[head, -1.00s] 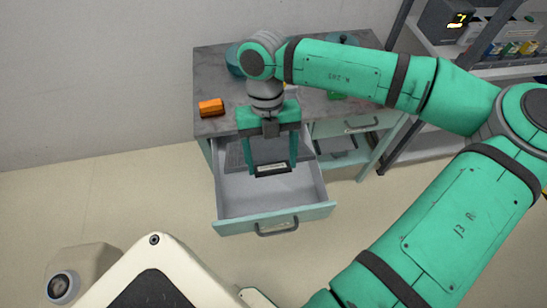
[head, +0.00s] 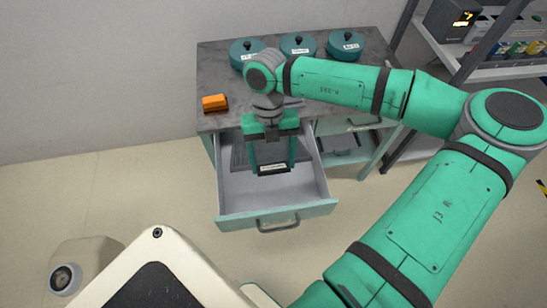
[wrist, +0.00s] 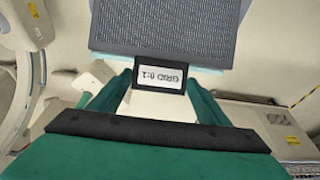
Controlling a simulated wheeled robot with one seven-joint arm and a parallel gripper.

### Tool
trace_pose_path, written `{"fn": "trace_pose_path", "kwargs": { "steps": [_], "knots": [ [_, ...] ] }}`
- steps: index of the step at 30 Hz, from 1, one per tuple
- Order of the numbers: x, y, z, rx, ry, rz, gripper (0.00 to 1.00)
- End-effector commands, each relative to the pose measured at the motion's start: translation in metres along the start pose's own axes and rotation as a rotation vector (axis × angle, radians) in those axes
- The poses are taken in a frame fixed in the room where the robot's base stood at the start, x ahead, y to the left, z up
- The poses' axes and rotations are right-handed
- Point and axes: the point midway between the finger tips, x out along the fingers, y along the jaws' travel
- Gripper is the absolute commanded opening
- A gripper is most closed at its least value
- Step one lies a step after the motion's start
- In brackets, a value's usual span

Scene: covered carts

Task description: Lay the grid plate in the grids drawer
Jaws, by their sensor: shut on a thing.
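The grid plate shows as a dark ribbed sheet (wrist: 165,28) with a tab labelled "GRID 8:1" (wrist: 160,77) in the wrist view. My gripper (wrist: 160,92) is shut on that tabbed end, and the plate extends beyond the fingers. In the head view my gripper (head: 273,165) points down inside the outline of the open drawer (head: 277,213). Part of the grid plate (head: 239,156) shows left of the fingers, towards the back of the drawer. I cannot tell whether it touches the drawer floor. The drawer's front floor is bare; its label is not readable.
The grey cart top (head: 225,122) stands above and behind the drawer. It bears an orange block (head: 214,102) and several blue-green lidded dishes, one at the right (head: 344,46). A shelf rack (head: 490,72) stands farther right.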

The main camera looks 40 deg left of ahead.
Motion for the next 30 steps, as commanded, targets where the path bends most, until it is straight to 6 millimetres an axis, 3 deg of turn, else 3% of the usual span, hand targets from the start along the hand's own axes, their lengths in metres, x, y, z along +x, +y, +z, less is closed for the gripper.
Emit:
{"fn": "trace_pose_path", "kwargs": {
  "steps": [16, 30],
  "knots": [
    [0.037, 0.001, 0.028, -0.001, 0.0, 0.0, 0.45],
    [0.049, 0.001, 0.066, -0.001, -0.001, -0.001, 0.45]
  ]
}}
